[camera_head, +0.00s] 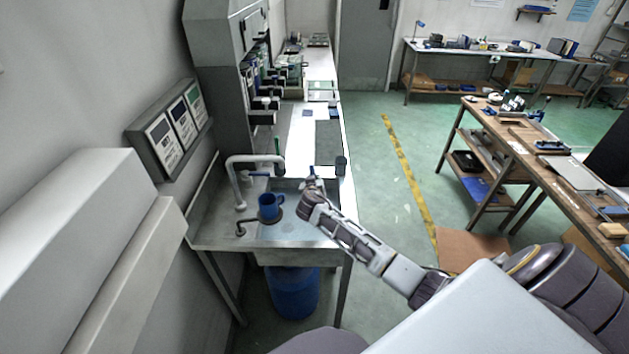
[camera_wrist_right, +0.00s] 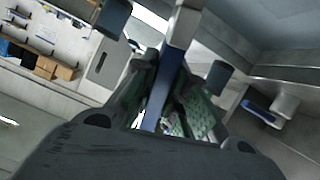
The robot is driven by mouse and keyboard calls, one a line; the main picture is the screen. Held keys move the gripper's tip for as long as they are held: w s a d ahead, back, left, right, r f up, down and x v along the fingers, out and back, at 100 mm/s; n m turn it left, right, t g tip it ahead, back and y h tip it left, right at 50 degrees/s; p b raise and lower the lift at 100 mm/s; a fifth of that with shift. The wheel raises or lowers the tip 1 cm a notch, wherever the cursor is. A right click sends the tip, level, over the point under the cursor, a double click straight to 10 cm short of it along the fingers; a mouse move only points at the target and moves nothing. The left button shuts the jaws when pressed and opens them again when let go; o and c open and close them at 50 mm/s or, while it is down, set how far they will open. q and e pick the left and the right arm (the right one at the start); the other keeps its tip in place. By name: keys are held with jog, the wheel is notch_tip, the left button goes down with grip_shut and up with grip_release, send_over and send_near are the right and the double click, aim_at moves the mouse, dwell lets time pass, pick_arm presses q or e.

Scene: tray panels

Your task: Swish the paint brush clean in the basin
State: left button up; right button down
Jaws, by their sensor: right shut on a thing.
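The basin (camera_head: 300,232) is a metal sink set in the near end of the counter. My right gripper (camera_head: 311,186) is over the right side of the basin, its fingers hard to make out in the head view. In the wrist view the right gripper (camera_wrist_right: 168,85) is shut on a long blue and pale handle, which I take to be the paint brush (camera_wrist_right: 166,80). Only a small blue bit of it shows in the head view (camera_head: 312,170). The bristles are not clearly visible, and I cannot tell whether they touch the basin. My left gripper is out of view.
A blue mug (camera_head: 270,205) stands at the left of the basin, on or over a dark disc. A curved grey tap (camera_head: 236,172) rises behind it, with a blue lever nearby. A blue barrel (camera_head: 293,292) is underneath.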

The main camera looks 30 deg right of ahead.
pick_arm(q)
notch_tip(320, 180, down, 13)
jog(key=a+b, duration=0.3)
jog(key=b, duration=0.9)
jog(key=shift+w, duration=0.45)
dwell(1.6)
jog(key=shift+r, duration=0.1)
